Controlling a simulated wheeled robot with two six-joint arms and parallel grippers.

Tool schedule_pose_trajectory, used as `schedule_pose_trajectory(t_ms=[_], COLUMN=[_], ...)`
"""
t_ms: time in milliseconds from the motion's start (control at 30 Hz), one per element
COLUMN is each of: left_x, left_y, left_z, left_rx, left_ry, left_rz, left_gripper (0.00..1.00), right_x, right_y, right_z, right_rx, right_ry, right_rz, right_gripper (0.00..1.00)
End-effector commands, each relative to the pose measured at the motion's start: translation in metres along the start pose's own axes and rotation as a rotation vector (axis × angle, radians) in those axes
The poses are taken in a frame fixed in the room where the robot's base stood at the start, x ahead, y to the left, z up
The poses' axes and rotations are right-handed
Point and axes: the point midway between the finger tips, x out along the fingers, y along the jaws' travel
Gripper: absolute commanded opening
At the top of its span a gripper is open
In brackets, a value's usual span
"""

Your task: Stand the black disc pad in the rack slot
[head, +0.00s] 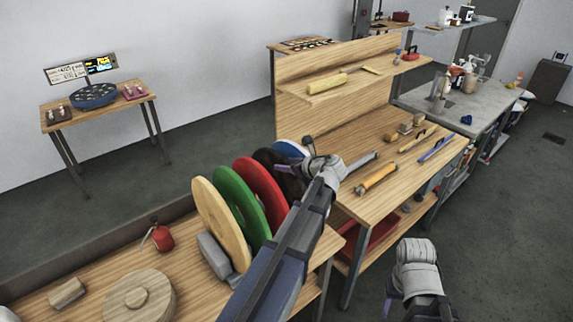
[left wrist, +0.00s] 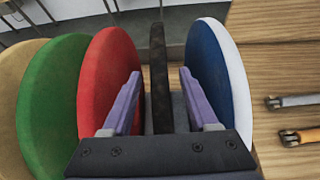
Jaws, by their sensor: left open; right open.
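The black disc pad (head: 268,160) stands upright, edge-on between the red disc (head: 259,190) and the blue-and-white disc (head: 291,149) in the row of the grey rack (head: 213,256). In the left wrist view the black disc pad (left wrist: 159,75) shows as a thin dark strip. My left gripper (left wrist: 158,102) is open, with a purple finger on each side of the pad and gaps visible between. In the head view my left gripper (head: 291,168) partly hides the pad. The slot under the pad is hidden. My right gripper (head: 393,296) is open and empty, low at the right.
Green (head: 240,204) and tan (head: 219,222) discs also stand in the rack. A round wooden piece (head: 139,297) and a red oil can (head: 162,238) sit left on the bench. Rollers and tools (head: 376,179) lie on the bench to the right.

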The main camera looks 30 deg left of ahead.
Motion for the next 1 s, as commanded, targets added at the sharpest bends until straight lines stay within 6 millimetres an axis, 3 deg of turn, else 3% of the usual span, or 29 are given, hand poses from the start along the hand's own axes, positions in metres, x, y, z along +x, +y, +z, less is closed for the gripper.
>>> schedule_pose_trajectory(t_ms=[300,500,1000], left_x=[-0.051,-0.072,-0.075], left_y=[0.001,0.0,0.0], left_z=[0.003,0.002,0.0], left_rx=[0.002,0.002,0.0], left_ry=[-0.001,-0.001,-0.001], left_rz=[-0.002,-0.001,0.0], left_gripper=[0.6,0.6,0.6], right_x=[-0.026,-0.034,-0.035], right_y=[0.002,0.003,0.003], right_z=[0.002,0.002,0.002], right_rx=[0.004,0.004,0.003], right_ry=[0.0,-0.001,-0.001], right_rz=[-0.001,-0.001,-0.001], right_gripper=[0.6,0.6,0.6])
